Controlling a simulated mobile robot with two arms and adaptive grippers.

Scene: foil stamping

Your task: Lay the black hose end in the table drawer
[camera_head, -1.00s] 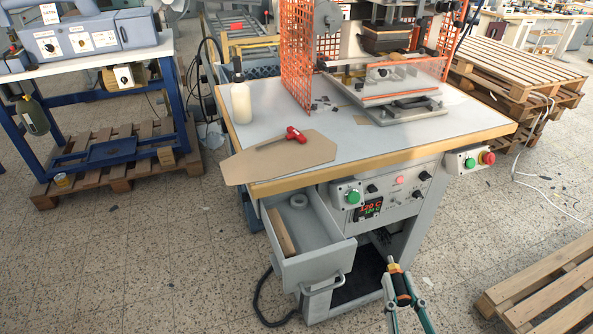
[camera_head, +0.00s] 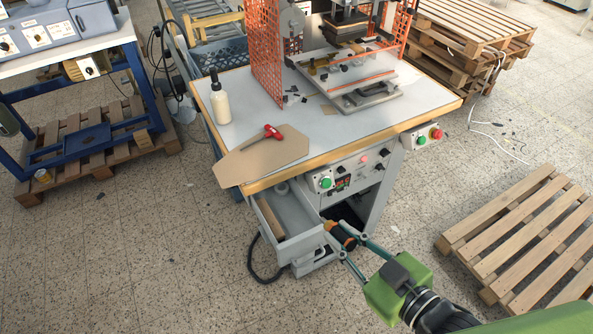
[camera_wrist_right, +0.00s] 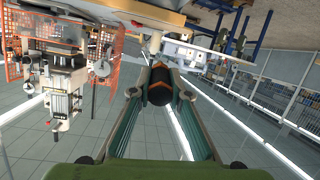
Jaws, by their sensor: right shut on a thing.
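In the right wrist view the hose end (camera_wrist_right: 159,86) shows as a dark piece with orange marks between the fingertips. The table drawer (camera_head: 300,248) stands pulled open under the table's front left. A wooden block (camera_head: 270,217) and a pale ring lie inside it. Its handle is partly hidden. My left gripper is not in view.
A brown board (camera_head: 255,162) with a red-handled tool (camera_head: 270,132) overhangs the table's front left edge. A white bottle (camera_head: 220,104) stands behind it. A black cable loop (camera_head: 254,262) hangs below the drawer. A pallet (camera_head: 520,225) lies on the floor at right.

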